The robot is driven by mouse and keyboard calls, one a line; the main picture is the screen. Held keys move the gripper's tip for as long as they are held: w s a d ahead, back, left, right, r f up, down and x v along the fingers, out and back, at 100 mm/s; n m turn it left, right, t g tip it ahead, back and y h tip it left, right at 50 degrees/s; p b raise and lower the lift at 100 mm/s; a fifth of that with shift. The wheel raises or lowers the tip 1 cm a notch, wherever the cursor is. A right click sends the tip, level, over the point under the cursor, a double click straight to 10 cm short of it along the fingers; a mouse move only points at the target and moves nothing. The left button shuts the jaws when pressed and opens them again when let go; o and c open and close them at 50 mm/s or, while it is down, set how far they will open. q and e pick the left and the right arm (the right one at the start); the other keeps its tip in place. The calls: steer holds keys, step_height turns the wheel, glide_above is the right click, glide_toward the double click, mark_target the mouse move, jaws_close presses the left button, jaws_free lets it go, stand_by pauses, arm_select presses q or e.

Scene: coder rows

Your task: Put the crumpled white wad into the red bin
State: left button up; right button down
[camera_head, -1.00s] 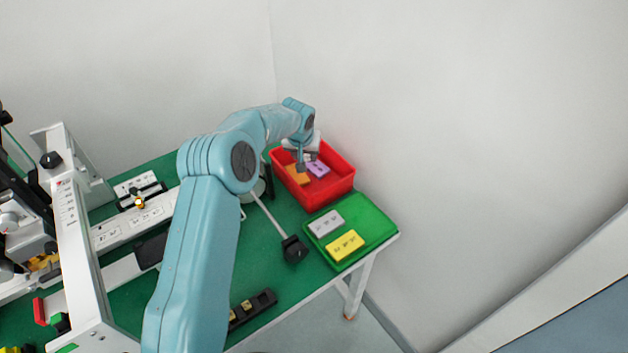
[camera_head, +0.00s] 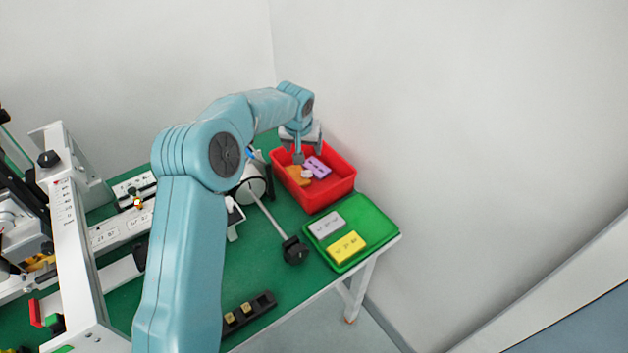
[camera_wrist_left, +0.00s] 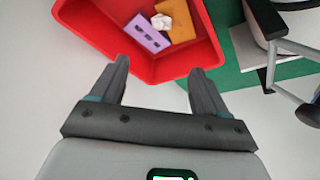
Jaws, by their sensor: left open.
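The crumpled white wad (camera_wrist_left: 161,21) lies inside the red bin (camera_wrist_left: 172,68), by a purple block (camera_wrist_left: 146,33) and an orange block (camera_wrist_left: 178,18). In the head view the wad (camera_head: 307,174) shows as a small pale lump in the red bin (camera_head: 341,187). My left gripper (camera_head: 299,158) is above the bin, its fingers partly hiding the bin's far side. In the left wrist view my left gripper (camera_wrist_left: 160,82) has its two fingers spread apart with nothing between them. My right gripper is not in view.
A green tray (camera_head: 377,224) with a grey block (camera_head: 328,224) and a yellow block (camera_head: 346,246) stands in front of the bin near the table edge. A rod with a black knob (camera_head: 295,250) lies left of the tray. A wall rises close behind the bin.

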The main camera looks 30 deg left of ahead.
arm_select(q)
steer(key=b+v, duration=0.1)
steer(key=v, duration=0.9)
steer(key=shift+r, duration=0.2)
steer(key=shift+s, duration=0.1)
